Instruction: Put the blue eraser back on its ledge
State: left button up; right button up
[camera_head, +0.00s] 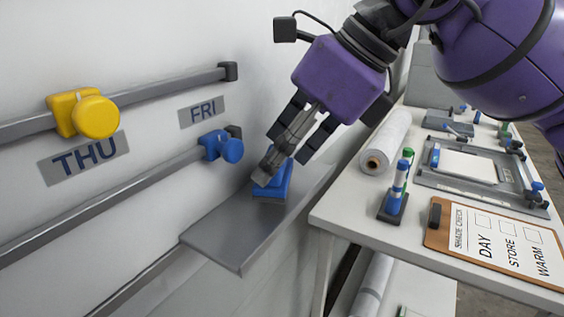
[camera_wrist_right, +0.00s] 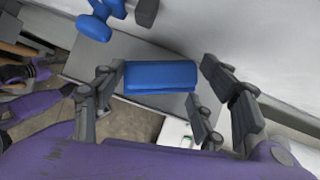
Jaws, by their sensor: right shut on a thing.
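The blue eraser (camera_head: 268,190) is at the grey ledge (camera_head: 228,236) that juts from the white wall. It is tilted up toward my fingers, and its lower end is at or just over the ledge surface; I cannot tell if it touches. My right gripper (camera_head: 277,165) reaches down from the upper right and is shut on the eraser. In the right wrist view the eraser (camera_wrist_right: 160,76) lies across between the fingers, with the grey ledge (camera_wrist_right: 105,52) behind it. The fingers hide part of the eraser in the head view. My left gripper is not in view.
Left of the ledge, wall rails carry a yellow knob slider (camera_head: 95,116) and a blue one (camera_head: 228,149). The ledge's near part is bare.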

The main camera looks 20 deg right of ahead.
jog(key=shift+f, duration=0.65)
jog(key=shift+f, duration=0.2)
jog(key=o, duration=1)
jog(key=shift+r, duration=0.1)
jog(key=shift+s+d+r, duration=0.1)
jog(key=shift+r, duration=0.25)
jog(key=v, duration=1.1)
jog(key=shift+s+r+p, duration=0.15)
jog(key=shift+p, duration=0.15)
jog(key=shift+d, duration=0.1)
